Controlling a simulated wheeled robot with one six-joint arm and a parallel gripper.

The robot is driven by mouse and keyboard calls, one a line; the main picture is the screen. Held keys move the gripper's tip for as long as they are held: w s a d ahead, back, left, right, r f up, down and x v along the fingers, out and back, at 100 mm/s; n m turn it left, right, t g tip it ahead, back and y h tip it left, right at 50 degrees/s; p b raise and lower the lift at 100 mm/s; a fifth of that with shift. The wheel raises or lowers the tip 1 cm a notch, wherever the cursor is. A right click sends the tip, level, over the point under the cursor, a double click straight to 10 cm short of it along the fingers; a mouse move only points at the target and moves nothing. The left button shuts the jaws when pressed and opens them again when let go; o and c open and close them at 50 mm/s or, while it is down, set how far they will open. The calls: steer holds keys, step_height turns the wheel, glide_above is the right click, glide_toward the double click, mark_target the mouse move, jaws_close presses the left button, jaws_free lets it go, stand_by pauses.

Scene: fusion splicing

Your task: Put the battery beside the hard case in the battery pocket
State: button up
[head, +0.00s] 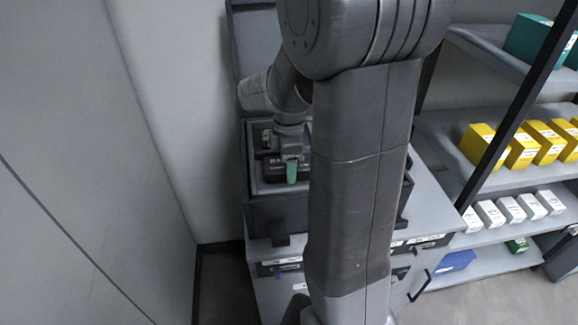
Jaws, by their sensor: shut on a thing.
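My gripper (290,156) points down over the open dark hard case (262,214). It is shut on what appears to be the battery (291,173), of which a small upright green part shows at the fingertips. The battery is over or within the case's inner compartments; I cannot tell whether it touches the bottom. A dark block with white lettering beginning "BA" (268,160) lies just left of the fingers, and this area seems to be the battery pocket. My arm hides the right part of the case.
The case stands on a grey cabinet (432,205) with labelled drawers. Its raised lid (254,40) is behind. A plain wall is at the left. Shelves at the right hold yellow boxes (484,143), white boxes (490,213) and a teal box (530,38).

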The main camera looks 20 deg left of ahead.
steer(key=shift+f, duration=0.5)
steer(key=shift+f, duration=0.1)
steer(key=o, duration=1.3)
step_height(320, 180, up, 12)
